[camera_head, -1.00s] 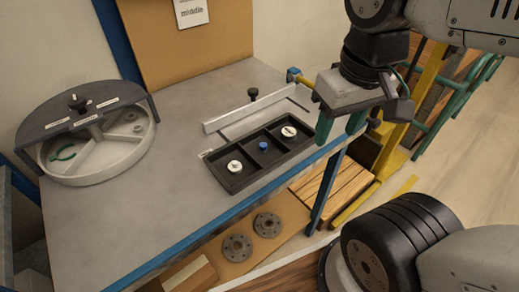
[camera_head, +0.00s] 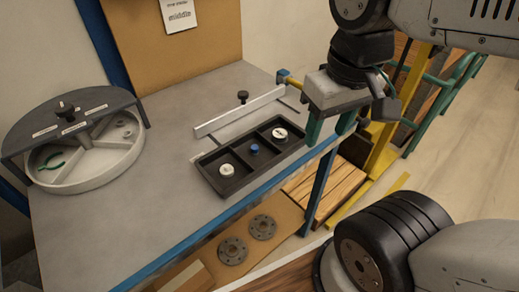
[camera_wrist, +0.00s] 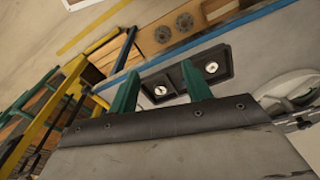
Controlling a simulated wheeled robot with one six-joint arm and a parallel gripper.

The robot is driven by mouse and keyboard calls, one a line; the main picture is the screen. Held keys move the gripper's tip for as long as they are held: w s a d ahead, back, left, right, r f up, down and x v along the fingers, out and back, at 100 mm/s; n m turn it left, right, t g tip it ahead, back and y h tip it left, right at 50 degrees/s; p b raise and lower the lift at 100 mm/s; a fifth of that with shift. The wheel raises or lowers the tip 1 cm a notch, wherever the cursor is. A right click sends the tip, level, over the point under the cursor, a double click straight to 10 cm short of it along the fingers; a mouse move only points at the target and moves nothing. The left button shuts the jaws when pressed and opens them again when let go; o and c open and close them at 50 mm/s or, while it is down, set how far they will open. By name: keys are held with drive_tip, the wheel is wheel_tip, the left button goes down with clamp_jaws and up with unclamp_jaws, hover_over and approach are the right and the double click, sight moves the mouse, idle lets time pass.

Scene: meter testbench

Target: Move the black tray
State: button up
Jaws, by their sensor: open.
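The black tray (camera_head: 265,171) lies on the grey table near its blue front edge. It has three compartments in a row: a white round piece (camera_head: 227,170) in the left one, a blue knob-like piece (camera_head: 255,149) in the middle one and another white round piece (camera_head: 280,134) in the right one. My gripper (camera_head: 329,134) is open with green fingers, above and just right of the tray's right end. In the wrist view, the tray (camera_wrist: 223,80) shows beyond and between the open fingers (camera_wrist: 160,72), which partly hide it. I see no contact.
A light metal bar (camera_head: 238,112) with a black knob stands behind the tray. A round divided container (camera_head: 105,172) with a dark half cover sits at the left. Two metal flanges (camera_head: 262,227) lie on a lower shelf. The table left of the tray is clear.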

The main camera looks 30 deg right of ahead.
drive_tip(key=shift+f, duration=0.1)
drive_tip(key=c, duration=0.7)
drive_tip(key=shift+w+d+f+g, duration=0.2)
drive_tip(key=shift+f+g, duration=0.1)
clamp_jaws()
drive_tip(key=m, duration=1.4)
hover_over(287, 123)
drive_tip(key=s+a, duration=0.1)
drive_tip(key=s, duration=0.1)
wheel_tip(287, 123, down, 9)
drive_tip(key=shift+m+g, duration=0.3)
drive_tip(key=shift+g, duration=0.1)
drive_tip(key=f, duration=0.9)
drive_tip(key=shift+w+f, duration=0.2)
drive_tip(key=shift+f, duration=0.15)
